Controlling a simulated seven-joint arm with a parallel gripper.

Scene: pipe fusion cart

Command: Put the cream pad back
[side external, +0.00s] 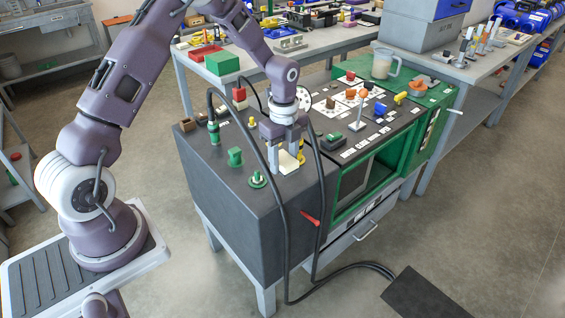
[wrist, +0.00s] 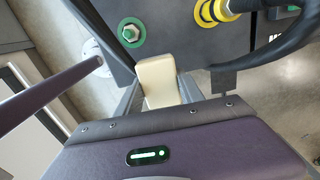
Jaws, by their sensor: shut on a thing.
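The cream pad (side external: 289,161) is a small pale block at the front right part of the dark cart top. My gripper (side external: 287,155) points down over it and is shut on it. In the wrist view the pad (wrist: 158,82) shows between the gripper's fingers (wrist: 157,98). I cannot tell whether the pad touches the cart top, and its lower part is hidden in the wrist view.
Green fittings (side external: 258,180) and (side external: 235,157) stand on the cart top (side external: 205,180) left of the gripper. Black cables (side external: 283,235) loop close around the gripper and down the cart front. A red handle (side external: 310,217) sticks out of the front. A panel of knobs lies to the right.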

